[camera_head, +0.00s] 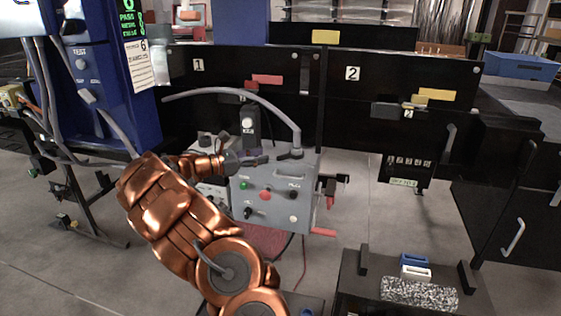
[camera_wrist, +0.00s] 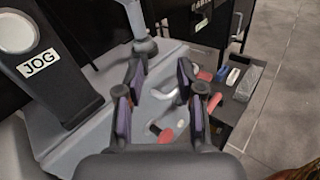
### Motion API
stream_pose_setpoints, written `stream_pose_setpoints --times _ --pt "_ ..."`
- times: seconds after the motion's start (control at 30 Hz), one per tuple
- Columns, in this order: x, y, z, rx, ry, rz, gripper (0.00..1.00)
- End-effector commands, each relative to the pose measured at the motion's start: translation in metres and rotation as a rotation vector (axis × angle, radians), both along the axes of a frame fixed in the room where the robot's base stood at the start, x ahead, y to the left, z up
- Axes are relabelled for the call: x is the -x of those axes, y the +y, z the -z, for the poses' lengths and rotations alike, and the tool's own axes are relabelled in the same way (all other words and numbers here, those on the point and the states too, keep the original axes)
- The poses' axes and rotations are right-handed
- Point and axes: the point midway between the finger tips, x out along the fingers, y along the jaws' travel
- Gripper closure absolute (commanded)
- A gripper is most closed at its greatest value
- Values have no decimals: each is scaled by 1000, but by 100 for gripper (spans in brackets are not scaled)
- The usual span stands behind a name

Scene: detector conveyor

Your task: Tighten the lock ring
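A grey control box (camera_head: 270,200) stands on the floor area in the middle of the head view. A grey hose (camera_head: 245,93) arcs over it and ends at a dark collar (camera_head: 290,154) on the box top, which looks like the lock ring. In the wrist view the collar (camera_wrist: 145,46) sits just beyond my left fingertip, around the hose's lower end. My gripper (camera_head: 262,158) is left of the collar in the head view. In the wrist view my gripper (camera_wrist: 160,72) has its fingers apart with nothing held between them. I cannot tell whether a fingertip touches the collar.
A dark upright post (camera_head: 249,130) rises from the box behind my gripper; it shows a JOG label in the wrist view (camera_wrist: 40,62). The box front has knobs and a red button (camera_head: 265,195). Black panels marked 1 and 2 (camera_head: 352,73) stand behind. A dark bench (camera_head: 370,285) is front right.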

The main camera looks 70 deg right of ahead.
Motion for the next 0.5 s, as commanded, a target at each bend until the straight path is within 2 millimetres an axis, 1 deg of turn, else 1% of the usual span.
stream_pose_setpoints --times 0.03,0.1,0.2,0.37,0.5 --pt "-2 -10 14 -11 30 -9 62" --pt "-5 -20 25 -24 71 -23 62" --pt "-8 -30 34 -35 107 -36 62" --pt "-10 -37 41 -42 132 -48 62" --pt "-4 -45 40 -43 133 -49 62"
